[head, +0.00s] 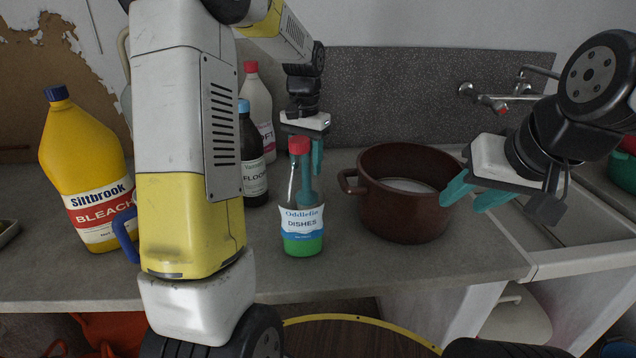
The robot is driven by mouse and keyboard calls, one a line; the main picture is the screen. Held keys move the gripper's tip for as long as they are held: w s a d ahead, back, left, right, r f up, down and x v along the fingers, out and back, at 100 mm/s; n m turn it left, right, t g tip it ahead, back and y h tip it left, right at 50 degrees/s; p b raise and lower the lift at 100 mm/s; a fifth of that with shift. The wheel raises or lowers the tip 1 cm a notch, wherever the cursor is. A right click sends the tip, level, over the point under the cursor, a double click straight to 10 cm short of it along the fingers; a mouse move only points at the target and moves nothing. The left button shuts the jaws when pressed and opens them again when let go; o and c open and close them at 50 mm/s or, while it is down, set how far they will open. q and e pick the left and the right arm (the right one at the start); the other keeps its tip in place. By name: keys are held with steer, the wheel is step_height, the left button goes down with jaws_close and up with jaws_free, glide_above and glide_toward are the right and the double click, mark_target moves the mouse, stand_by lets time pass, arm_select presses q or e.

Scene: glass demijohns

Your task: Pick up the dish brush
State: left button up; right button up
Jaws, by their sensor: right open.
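I cannot make out a dish brush for certain in the head view. My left gripper (311,180) points down over the counter, just behind a clear dish soap bottle (302,228) with a red cap and green liquid. Its teal fingers are partly hidden by the bottle, so their gap is unclear and I cannot see anything held. My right gripper (470,198) is open and empty, at the right rim of a brown pot (400,215). Whether it touches the pot is unclear. Something pale shows inside the pot.
A yellow bleach bottle (85,175) stands at the left. A dark floor cleaner bottle (252,160) and a white bottle (258,105) stand behind. A blue handle (125,235) shows beside my arm. A sink (590,222) with a tap (490,103) is right.

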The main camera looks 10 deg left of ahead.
arm_select(q)
steer(key=shift+f, duration=0.6)
jaws_close()
steer(key=shift+r, duration=0.15)
